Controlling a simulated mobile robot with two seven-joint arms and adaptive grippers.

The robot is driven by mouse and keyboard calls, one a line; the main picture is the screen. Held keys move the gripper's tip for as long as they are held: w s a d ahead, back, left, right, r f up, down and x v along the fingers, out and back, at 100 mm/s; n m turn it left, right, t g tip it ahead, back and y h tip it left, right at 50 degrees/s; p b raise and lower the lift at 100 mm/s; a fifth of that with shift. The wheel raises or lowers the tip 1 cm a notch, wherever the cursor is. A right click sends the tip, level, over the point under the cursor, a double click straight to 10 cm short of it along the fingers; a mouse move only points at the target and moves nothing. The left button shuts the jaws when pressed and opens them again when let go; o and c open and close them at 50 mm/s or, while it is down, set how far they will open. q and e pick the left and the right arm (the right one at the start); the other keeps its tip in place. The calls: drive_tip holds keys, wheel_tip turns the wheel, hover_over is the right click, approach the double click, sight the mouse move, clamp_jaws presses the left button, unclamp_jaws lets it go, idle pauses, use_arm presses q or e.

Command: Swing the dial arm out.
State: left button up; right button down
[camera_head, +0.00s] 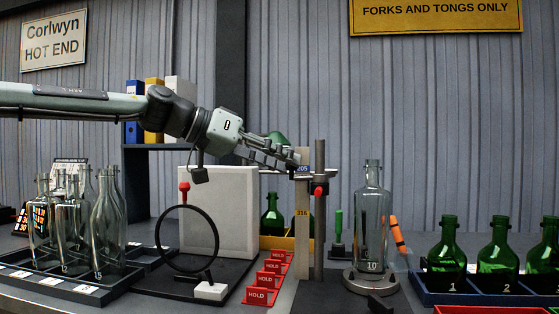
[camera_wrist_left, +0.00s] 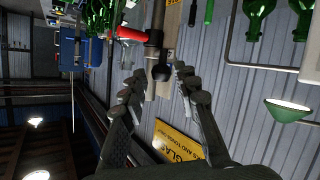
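A grey upright post (camera_head: 319,235) with a red clamp knob (camera_head: 319,190) stands beside a pale upright scale board (camera_head: 302,240) with number tags. A thin pale horizontal bar (camera_head: 330,171) crosses near the post's top; I cannot tell whether it is the dial arm. The dial itself is not clear. My left gripper (camera_head: 296,160) is at the top of the board and post. In the left wrist view its fingers (camera_wrist_left: 158,92) are apart, with the dark rounded end (camera_wrist_left: 166,76) of a rod near the gap. Contact cannot be told. My right gripper is not in view.
A clear bottle (camera_head: 371,225) stands on a round base (camera_head: 371,283) right of the post. Clear bottles fill a left rack (camera_head: 75,290); green bottles (camera_head: 445,255) stand at right. A black ring (camera_head: 187,238), white panel (camera_head: 222,205) and red HOLD signs (camera_head: 259,297) are left of the post.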

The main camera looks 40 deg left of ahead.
use_arm(q)
drive_tip(key=shift+o, duration=0.6)
drive_tip(key=v, duration=1.2)
drive_tip(key=shift+a, duration=0.1)
